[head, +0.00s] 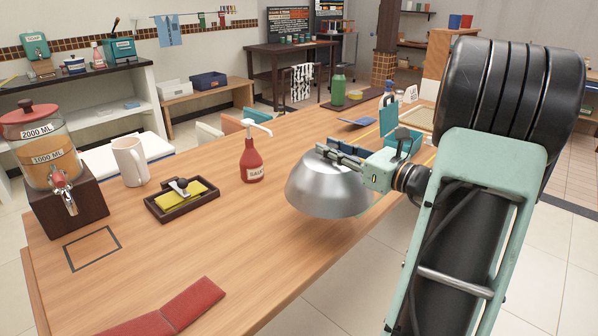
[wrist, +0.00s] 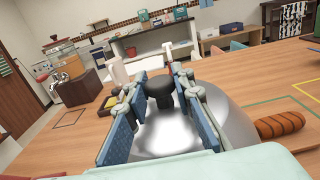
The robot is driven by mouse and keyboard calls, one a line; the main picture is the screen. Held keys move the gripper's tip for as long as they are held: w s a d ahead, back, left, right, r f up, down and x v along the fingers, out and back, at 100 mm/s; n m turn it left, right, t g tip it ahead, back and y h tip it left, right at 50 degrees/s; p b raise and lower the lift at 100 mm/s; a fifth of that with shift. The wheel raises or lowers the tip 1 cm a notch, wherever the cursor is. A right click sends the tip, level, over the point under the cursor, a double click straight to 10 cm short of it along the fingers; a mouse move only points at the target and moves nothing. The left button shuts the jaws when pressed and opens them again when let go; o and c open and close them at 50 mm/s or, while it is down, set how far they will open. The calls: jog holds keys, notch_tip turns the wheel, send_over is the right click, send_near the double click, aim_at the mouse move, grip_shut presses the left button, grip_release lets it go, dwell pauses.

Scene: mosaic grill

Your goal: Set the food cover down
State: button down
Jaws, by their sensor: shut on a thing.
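The food cover is a shiny silver dome (head: 325,190) at the middle right in the head view, by the table's front edge. In the wrist view its metal top (wrist: 165,135) fills the lower middle, with a black knob (wrist: 160,92) on it. My gripper (head: 338,154) is over the dome's top, and in the wrist view its two blue-padded fingers (wrist: 160,88) stand on either side of the knob, shut on it. The dome's rim is low over the table, but I cannot tell whether it touches. The knob is mostly hidden in the head view.
On the wooden table (head: 220,240) stand a red sauce bottle (head: 252,160), a tray (head: 160,208) with a yellow pad, a white mug (head: 130,162) and a drink dispenser (head: 48,155). A brown ridged item (wrist: 280,125) lies right of the cover. The front middle tabletop is clear.

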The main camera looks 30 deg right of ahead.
aim_at(312, 155)
jog(key=w+a+f, duration=0.1)
jog(key=w+a+f+b, duration=0.1)
jog(key=w+a, duration=0.1)
jog(key=shift+w+a+f, duration=0.1)
jog(key=shift+a+f, duration=0.05)
jog(key=shift+a, duration=0.05)
jog(key=w+a+f, duration=0.1)
jog(key=w+a+f+b, duration=0.1)
jog(key=f, duration=0.1)
jog(key=w+a+f, duration=0.1)
jog(key=f, duration=0.1)
jog(key=shift+w+a+f+b, duration=0.25)
jog(key=shift+w+a+b, duration=0.1)
jog(key=shift+w+b, duration=0.05)
jog(key=shift+w+a+f+b, duration=0.1)
jog(key=shift+f+b, duration=0.2)
jog(key=shift+f, duration=0.6)
jog(key=shift+w+a+f+b, duration=0.1)
jog(key=shift+f+b, duration=0.15)
jog(key=shift+f, duration=0.65)
jog(key=shift+f, duration=0.1)
jog(key=shift+f, duration=0.15)
jog(key=c, duration=1.7)
grip_release()
jog(key=shift+o, duration=0.2)
